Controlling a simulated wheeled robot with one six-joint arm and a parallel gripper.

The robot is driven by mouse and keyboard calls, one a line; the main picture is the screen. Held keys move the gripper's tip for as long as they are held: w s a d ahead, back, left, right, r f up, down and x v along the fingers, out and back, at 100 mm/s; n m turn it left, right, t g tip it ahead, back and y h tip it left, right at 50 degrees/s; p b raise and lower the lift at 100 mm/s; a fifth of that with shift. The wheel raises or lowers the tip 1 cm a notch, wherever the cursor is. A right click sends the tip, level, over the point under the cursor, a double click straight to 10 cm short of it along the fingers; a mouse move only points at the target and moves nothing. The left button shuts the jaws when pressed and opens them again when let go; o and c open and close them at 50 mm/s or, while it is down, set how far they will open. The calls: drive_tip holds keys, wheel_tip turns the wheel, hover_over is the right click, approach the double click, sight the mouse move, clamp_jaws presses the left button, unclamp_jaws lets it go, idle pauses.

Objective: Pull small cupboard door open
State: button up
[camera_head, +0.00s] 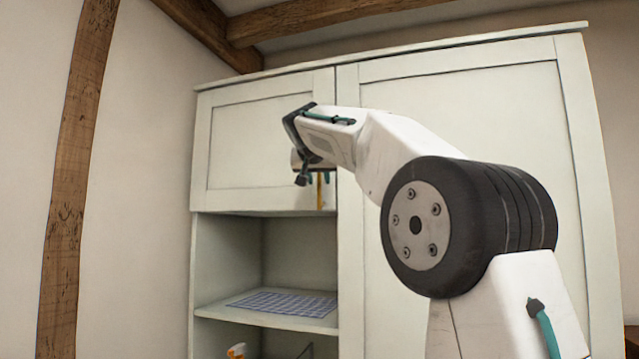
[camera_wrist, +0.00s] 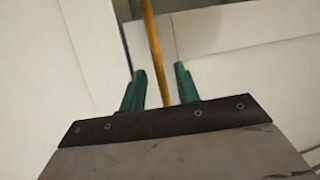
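The small cupboard door (camera_head: 240,150) is a pale panelled door at the upper left of the cupboard, and it looks closed in the head view. Its thin brass handle (camera_head: 319,192) stands upright near the door's right edge, partly hidden by my wrist. In the wrist view the handle (camera_wrist: 153,45) runs down between the two green fingers of my gripper (camera_wrist: 160,70). The fingers are apart, one on each side of the handle, with a gap visible on both sides. The handle's lower end is hidden behind the gripper body.
A taller door (camera_head: 480,130) adjoins on the right, behind my arm. Below the small door is an open shelf (camera_head: 215,309) with a blue checked cloth (camera_head: 285,302). A wall with a wooden post (camera_head: 72,180) is at left.

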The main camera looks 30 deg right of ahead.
drive_tip(key=shift+x, duration=1.25)
clamp_jaws()
